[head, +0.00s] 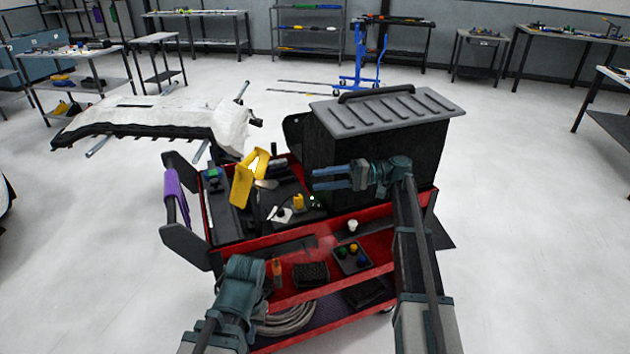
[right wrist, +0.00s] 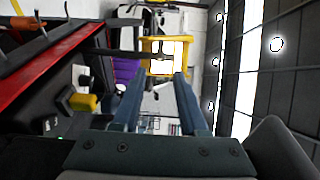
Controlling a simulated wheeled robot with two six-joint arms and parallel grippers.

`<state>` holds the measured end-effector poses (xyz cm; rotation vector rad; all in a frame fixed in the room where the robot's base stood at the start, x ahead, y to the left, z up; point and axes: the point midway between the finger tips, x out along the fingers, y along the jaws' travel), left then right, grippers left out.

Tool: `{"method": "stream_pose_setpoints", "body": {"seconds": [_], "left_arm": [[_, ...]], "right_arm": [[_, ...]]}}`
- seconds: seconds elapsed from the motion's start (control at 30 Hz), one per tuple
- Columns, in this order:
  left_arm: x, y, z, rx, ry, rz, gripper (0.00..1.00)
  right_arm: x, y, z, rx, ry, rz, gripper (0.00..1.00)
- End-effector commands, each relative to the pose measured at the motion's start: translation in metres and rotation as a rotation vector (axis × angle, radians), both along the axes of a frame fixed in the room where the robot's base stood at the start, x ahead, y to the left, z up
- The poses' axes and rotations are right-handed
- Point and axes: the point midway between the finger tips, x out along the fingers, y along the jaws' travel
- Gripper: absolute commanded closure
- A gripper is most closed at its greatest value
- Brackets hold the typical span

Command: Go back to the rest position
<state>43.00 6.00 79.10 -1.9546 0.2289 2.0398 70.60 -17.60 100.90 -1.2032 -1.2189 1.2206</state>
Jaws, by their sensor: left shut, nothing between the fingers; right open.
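My right gripper (head: 316,179) reaches in from the right above the red tool cart (head: 400,206), in front of the black box. Its two blue fingers point left and stand apart with nothing between them. In the right wrist view the open fingers (right wrist: 156,76) frame a yellow thing (right wrist: 178,43) beyond their tips. My left gripper (head: 250,268) is low at the front left of the cart, beside its lower shelf. It is shut and seems empty; its fingertips are hard to make out.
A black box with a grey ribbed lid (head: 385,105) rises at the cart's back right. A yellow holder (head: 244,180) and small tools lie on the cart top; a purple roll (head: 176,195) hangs left. A white-covered bumper (head: 160,118) stands behind left. Floor (head: 530,230) at right is clear.

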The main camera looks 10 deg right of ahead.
Motion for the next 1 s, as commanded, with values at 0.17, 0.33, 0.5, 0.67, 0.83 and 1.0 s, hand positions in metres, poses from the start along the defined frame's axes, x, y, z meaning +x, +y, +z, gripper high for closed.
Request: {"method": "stream_pose_setpoints", "body": {"seconds": [0.17,0.33,0.5,0.67,0.83,1.0], "left_arm": [[0.000,0.000,0.000,0.000,0.000,0.000,1.00],[0.000,0.000,0.002,0.000,0.000,0.000,1.00],[0.000,0.000,0.017,0.000,0.000,0.000,1.00],[0.000,0.000,0.039,0.000,0.000,0.000,1.00],[0.000,0.000,0.060,0.000,0.000,0.000,1.00],[0.000,0.000,0.077,0.000,0.000,0.000,1.00]], "right_arm": [[0.000,0.000,0.000,0.000,0.000,0.000,0.57],[-0.004,0.007,-0.002,-0.017,0.006,0.005,0.57],[-0.039,0.066,-0.026,-0.198,0.054,0.055,0.57],[-0.111,0.136,-0.075,-0.554,0.091,0.136,0.57],[-0.187,0.161,-0.117,-0.954,0.050,0.210,0.57],[-0.244,0.148,-0.133,-1.307,-0.062,0.261,0.57]]}}
